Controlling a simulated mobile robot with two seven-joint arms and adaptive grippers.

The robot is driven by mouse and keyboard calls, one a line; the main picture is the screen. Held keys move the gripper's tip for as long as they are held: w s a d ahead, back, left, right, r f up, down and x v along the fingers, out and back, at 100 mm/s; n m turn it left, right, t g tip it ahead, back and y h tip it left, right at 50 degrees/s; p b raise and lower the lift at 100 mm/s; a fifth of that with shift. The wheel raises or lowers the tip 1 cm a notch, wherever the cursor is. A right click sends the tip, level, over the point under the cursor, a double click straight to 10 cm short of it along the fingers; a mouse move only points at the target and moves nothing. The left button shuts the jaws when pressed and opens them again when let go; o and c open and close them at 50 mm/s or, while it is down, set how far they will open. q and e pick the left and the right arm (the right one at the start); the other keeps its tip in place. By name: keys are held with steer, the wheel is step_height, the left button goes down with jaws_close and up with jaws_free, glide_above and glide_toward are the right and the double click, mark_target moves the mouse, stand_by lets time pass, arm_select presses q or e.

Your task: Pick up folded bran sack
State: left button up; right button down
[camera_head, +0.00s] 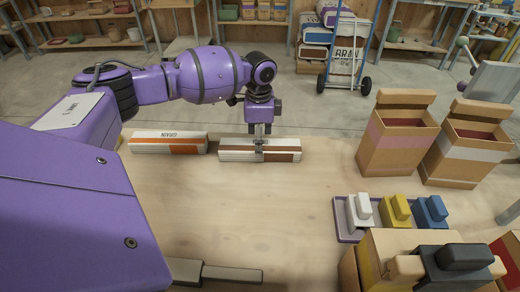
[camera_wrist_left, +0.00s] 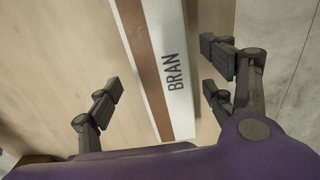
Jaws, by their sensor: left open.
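The folded bran sack (camera_head: 237,155) is a long, flat white bundle with a brown band, lying on the wooden table near its far edge. In the left wrist view the sack (camera_wrist_left: 150,50) shows the word BRAN and runs between my fingers. My left gripper (camera_head: 260,152) is over the middle of the sack, pointing down. In the left wrist view the left gripper (camera_wrist_left: 162,88) is open, with fingers on both sides of the sack and visible gaps to it. My right gripper is not in view.
A similar grain sack (camera_head: 168,143) with an orange band lies close to the left. Two open cardboard boxes (camera_head: 395,150) (camera_head: 458,154) stand at the right. A purple tray (camera_head: 343,232) with white, yellow and blue items is nearer. The table's middle is clear.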

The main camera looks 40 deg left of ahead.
arm_select(q)
steer(key=shift+w+f, duration=0.15)
steer(key=shift+f, duration=1.4)
steer(key=shift+c, duration=0.5)
steer(key=c, duration=1.1)
steer(key=shift+c, duration=0.5)
steer(key=shift+r, duration=0.2)
